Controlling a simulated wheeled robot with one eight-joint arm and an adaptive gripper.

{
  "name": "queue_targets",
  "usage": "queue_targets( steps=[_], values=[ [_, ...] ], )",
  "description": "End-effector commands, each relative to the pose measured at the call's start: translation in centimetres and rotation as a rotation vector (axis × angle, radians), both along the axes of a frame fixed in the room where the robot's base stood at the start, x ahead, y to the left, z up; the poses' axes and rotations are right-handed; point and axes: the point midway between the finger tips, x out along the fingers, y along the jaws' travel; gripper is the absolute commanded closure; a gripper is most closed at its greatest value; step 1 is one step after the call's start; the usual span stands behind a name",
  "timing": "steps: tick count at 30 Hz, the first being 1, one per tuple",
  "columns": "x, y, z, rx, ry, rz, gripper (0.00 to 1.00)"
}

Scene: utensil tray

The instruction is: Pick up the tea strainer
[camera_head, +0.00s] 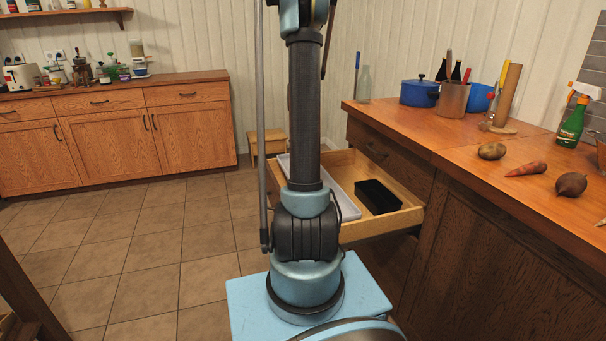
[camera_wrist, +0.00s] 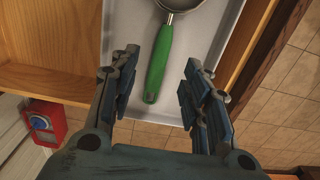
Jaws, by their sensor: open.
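The tea strainer (camera_wrist: 159,64) has a green handle and a metal bowl whose rim is cut off at the top of the wrist view. It lies in a light grey tray (camera_wrist: 205,45) inside an open wooden drawer. My gripper (camera_wrist: 158,80) is open, with its two fingers on either side of the lower handle and apart from it. In the head view the grey tray (camera_head: 345,205) shows in the drawer, partly hidden behind my arm. The strainer and my gripper are not visible there.
The open drawer (camera_head: 409,219) also holds a black box (camera_head: 377,196). The counter (camera_head: 480,150) above carries a blue pot (camera_head: 419,93), a utensil holder (camera_head: 453,100) and vegetables. A red object with a blue knob (camera_wrist: 42,124) shows at the left in the wrist view. Tiled floor is clear at left.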

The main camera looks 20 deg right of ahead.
Motion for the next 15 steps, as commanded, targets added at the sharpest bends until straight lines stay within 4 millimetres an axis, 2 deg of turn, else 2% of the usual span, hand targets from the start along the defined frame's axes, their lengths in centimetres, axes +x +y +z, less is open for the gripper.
queue_targets(
  steps=[7,15],
  values=[
    [0.1,0.0,-1.5,0.000,0.000,0.000,0.57],
    [0.3,0.1,-4.9,0.000,0.000,0.000,0.57]
  ],
)
